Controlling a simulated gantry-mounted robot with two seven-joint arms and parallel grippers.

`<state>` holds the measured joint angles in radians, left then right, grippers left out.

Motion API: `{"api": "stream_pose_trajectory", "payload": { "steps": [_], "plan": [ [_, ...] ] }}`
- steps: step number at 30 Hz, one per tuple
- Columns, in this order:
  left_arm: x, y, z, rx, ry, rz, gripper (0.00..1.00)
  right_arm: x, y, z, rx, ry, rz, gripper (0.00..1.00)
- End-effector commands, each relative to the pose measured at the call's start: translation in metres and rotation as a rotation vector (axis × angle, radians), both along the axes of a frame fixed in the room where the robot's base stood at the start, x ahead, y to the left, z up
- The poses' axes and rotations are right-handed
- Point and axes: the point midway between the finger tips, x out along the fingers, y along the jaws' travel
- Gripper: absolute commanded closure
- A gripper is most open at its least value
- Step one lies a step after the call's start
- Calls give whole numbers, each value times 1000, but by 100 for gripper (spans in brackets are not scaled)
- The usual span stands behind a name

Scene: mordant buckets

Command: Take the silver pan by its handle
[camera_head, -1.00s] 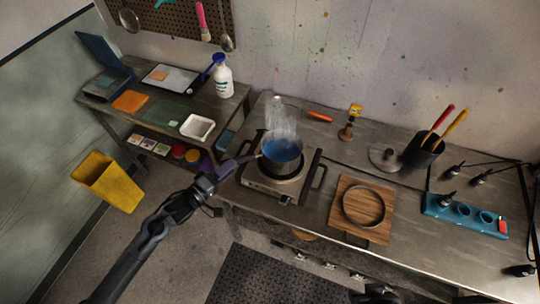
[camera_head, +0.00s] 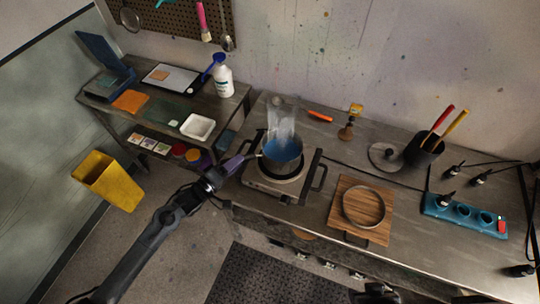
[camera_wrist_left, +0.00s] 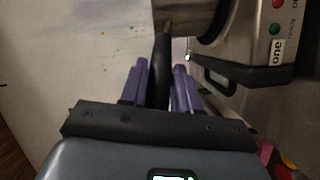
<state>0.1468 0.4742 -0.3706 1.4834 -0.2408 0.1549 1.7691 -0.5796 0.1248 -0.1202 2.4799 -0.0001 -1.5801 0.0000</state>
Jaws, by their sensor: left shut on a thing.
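The silver pan (camera_head: 283,166) holds blue liquid and steams over the hot plate (camera_head: 262,188). I cannot tell whether its base touches the plate. My left gripper (camera_head: 233,165) comes in from the lower left and is shut on the pan's dark handle, left of the pan. In the left wrist view the dark handle (camera_wrist_left: 162,62) runs between the purple fingers of my left gripper (camera_wrist_left: 161,85) toward the pan's silver side (camera_wrist_left: 185,18). The fingers hide part of the handle.
A blue rack (camera_head: 438,209) stands at right.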

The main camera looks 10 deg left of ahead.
Motion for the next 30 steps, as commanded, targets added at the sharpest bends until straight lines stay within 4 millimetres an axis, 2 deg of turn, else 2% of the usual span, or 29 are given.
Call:
{"api": "stream_pose_trajectory", "payload": {
  "steps": [17,30],
  "plan": [
    [1,0,8,-1,-5,0,100,0,1,0,3,0,-2,57],
    [1,1,37,-1,-8,1,100,0,2,0,8,0,-6,57]
  ]
}}
